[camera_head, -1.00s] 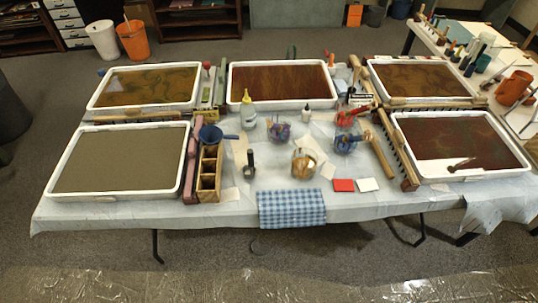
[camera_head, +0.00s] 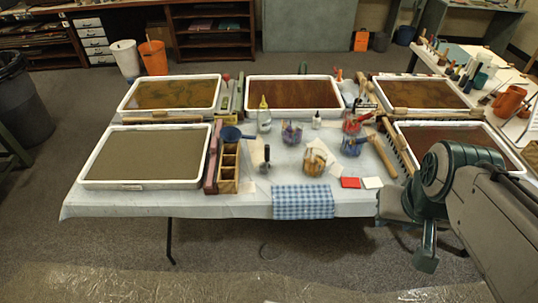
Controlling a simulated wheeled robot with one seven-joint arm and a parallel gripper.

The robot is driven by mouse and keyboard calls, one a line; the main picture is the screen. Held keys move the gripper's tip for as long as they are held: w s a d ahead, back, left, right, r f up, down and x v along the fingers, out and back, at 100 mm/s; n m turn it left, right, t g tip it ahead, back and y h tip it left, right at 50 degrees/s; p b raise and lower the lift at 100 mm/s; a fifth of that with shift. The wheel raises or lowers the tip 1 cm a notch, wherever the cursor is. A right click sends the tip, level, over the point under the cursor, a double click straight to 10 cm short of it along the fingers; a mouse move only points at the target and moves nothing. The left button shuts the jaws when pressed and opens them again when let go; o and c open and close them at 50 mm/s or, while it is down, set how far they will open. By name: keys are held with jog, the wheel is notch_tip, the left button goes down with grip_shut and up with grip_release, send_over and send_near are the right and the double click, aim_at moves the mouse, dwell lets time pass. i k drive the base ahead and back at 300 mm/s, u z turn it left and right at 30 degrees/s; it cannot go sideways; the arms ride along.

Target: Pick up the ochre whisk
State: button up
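My gripper (camera_head: 413,238) appears to be the lower end of my dark green and grey arm, at the right, in front of the table edge. It is well to the right of the jar and nearer the camera. Its fingers do not show clearly, and I see nothing held in it.
Other jars (camera_head: 291,135) hold blue and red items behind the ochre one. A wooden divided box (camera_head: 229,165) stands left of it. A blue checked cloth (camera_head: 303,202) hangs over the front edge. White-rimmed trays (camera_head: 88,170) line the sides and back.

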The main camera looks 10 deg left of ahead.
aim_at(312, 159)
jog(key=u, duration=0.5)
jog(key=i, duration=1)
